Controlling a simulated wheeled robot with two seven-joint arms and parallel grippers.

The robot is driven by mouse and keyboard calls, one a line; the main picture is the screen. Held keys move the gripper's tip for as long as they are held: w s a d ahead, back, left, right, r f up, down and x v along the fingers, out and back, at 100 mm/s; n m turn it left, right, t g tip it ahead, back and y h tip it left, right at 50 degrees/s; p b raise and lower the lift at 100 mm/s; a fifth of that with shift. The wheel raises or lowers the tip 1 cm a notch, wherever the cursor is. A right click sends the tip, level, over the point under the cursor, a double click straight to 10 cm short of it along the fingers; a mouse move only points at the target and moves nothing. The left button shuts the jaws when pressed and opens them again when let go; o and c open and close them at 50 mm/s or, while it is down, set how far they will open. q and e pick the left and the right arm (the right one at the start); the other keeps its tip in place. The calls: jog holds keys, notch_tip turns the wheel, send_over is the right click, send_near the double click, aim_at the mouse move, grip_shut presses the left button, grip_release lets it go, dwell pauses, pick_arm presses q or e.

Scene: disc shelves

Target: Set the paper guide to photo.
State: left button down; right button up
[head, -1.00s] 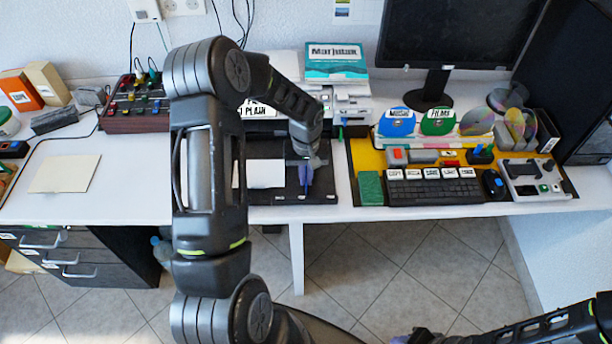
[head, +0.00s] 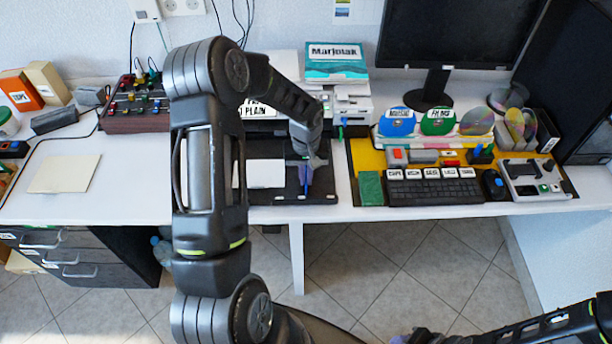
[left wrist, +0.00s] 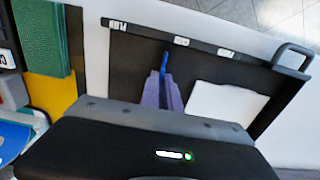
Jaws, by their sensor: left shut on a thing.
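The paper guide (left wrist: 163,64) is a thin blue piece in a black tray, seen in the left wrist view. My left gripper (left wrist: 163,92) has lavender fingers shut on it; in the head view the gripper (head: 304,178) is low over the tray's right part. The tray (head: 265,149) has a front rail (left wrist: 150,33) with several white labels. The guide's end is just short of the rail, between the left label and the middle label, nearer the middle one. The label words are hard to read. My right gripper (head: 415,338) barely shows at the bottom edge, its jaws unclear.
White paper (left wrist: 222,104) lies in the tray. A yellow mat (head: 370,160) with a green pad (head: 370,188) and a keyboard (head: 435,191) is to the right.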

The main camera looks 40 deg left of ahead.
aim_at(281, 185)
dwell(0.3)
pick_arm(q)
jog(key=s+a, duration=0.2)
jog(key=s+a+b, duration=0.1)
jog(key=s+a, duration=0.1)
jog(key=a, duration=0.1)
jog(key=shift+s+a, duration=0.15)
jog(key=shift+a, duration=0.2)
jog(key=c, duration=1.6)
grip_release()
notch_tip(281, 185, up, 8)
jog(key=shift+f+b, duration=0.1)
jog(key=shift+b, duration=0.6)
